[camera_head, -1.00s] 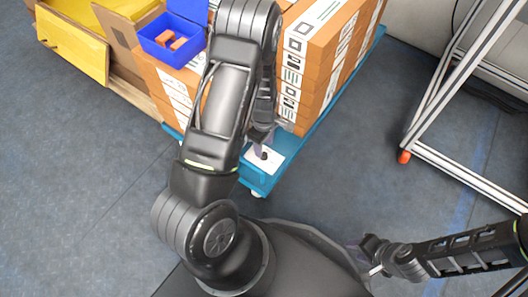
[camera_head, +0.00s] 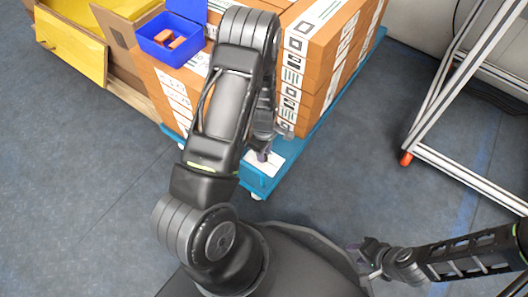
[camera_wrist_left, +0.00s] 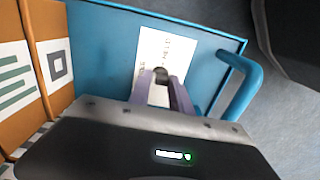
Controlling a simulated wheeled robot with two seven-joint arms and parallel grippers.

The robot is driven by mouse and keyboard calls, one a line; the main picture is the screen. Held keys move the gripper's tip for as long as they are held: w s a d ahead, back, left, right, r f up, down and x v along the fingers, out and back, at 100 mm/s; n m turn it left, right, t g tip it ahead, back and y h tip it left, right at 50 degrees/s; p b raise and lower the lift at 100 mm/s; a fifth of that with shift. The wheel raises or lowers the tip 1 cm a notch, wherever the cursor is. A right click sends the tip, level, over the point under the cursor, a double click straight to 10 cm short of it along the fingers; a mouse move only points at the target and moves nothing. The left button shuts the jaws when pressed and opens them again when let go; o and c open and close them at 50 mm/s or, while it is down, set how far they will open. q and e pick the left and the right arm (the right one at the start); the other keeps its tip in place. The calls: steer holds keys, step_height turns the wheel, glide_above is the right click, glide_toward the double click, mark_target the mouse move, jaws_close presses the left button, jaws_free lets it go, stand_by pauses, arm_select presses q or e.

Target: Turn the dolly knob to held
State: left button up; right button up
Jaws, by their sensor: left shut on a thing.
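The blue dolly (camera_head: 262,183) stands on the floor with a white label plate (camera_head: 270,165) on its near corner. In the left wrist view, a small dark knob (camera_wrist_left: 161,75) stands on the white plate (camera_wrist_left: 152,48). My left gripper (camera_head: 263,156) reaches down to that plate. The left wrist view shows its two fingers (camera_wrist_left: 161,87) on either side of the knob, shut on it. The knob is mostly hidden in the head view, and I cannot read its setting. My right gripper (camera_head: 371,262) is low at the right, away from the dolly; its fingers are unclear.
Brown cartons (camera_head: 318,62) are stacked on the dolly. A blue bin (camera_head: 172,40) with orange items sits on them at the left, near a yellow box (camera_head: 72,48). A blue handle (camera_wrist_left: 241,90) rises beside the plate. A metal frame (camera_head: 440,105) stands right; floor between is clear.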

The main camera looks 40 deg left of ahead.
arm_select(q)
jaws_close()
steer(key=shift+m, duration=0.4)
steer(key=m, duration=0.3)
steer(key=shift+p, duration=0.35)
steer(key=m, duration=0.9)
steer(key=shift+m+p, duration=0.3)
steer(key=shift+p, duration=0.05)
steer(key=m, duration=0.4)
steer(key=shift+m, duration=0.3)
